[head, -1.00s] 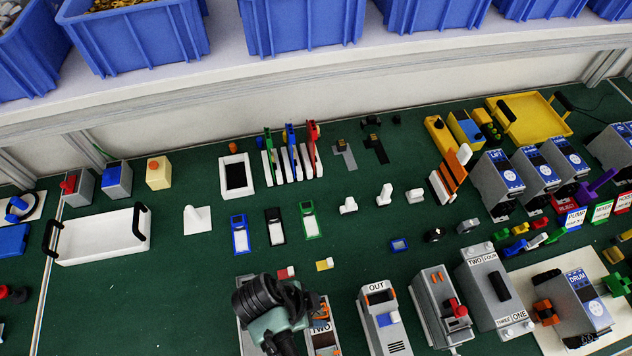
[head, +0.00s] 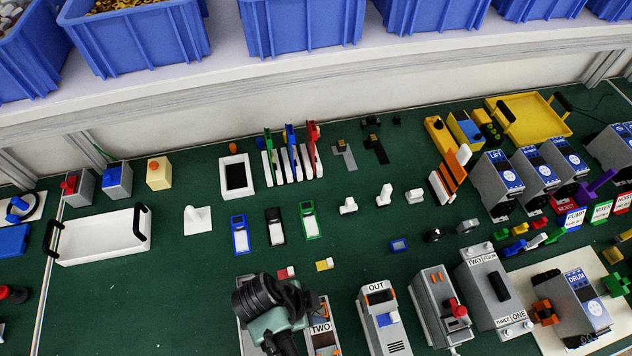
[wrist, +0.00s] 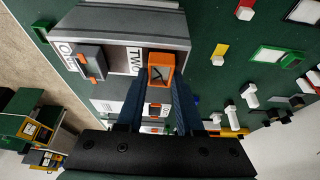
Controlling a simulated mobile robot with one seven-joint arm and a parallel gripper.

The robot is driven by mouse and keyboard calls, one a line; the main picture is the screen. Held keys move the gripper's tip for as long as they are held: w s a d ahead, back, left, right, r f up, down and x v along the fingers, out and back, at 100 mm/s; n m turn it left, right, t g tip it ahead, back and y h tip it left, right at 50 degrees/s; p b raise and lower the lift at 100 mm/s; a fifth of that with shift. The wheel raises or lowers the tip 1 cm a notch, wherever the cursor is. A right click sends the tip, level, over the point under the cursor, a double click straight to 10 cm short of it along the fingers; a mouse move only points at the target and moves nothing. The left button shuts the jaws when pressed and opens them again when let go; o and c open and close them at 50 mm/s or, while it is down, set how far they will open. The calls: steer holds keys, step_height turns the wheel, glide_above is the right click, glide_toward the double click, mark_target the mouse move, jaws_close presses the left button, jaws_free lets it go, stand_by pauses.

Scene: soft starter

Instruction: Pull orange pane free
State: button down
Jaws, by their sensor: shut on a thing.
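The orange pane (wrist: 161,72) is a small orange-rimmed frame with a dark centre, seen in the wrist view at the end of a grey unit (wrist: 118,22) marked TWO. My gripper (wrist: 159,84) has its two dark blue fingers on either side of the pane's lower part and is shut on it. The pane looks still set in or right against the unit; I cannot tell whether it has any gap. In the head view the grey unit marked TWO (head: 320,328) is partly hidden by my arm, and the fingertips are hidden.
A grey unit marked OUT (head: 383,320) stands just right of the TWO unit, with more grey units beyond. Small red and yellow blocks (head: 325,264) lie behind. Coloured frames (head: 240,234) lie farther back. The green mat at left front is clear.

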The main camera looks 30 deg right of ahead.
steer(key=shift+r+p, duration=0.55)
stand_by(0.4)
steer(key=shift+r+p, duration=1.8)
steer(key=shift+r, duration=0.05)
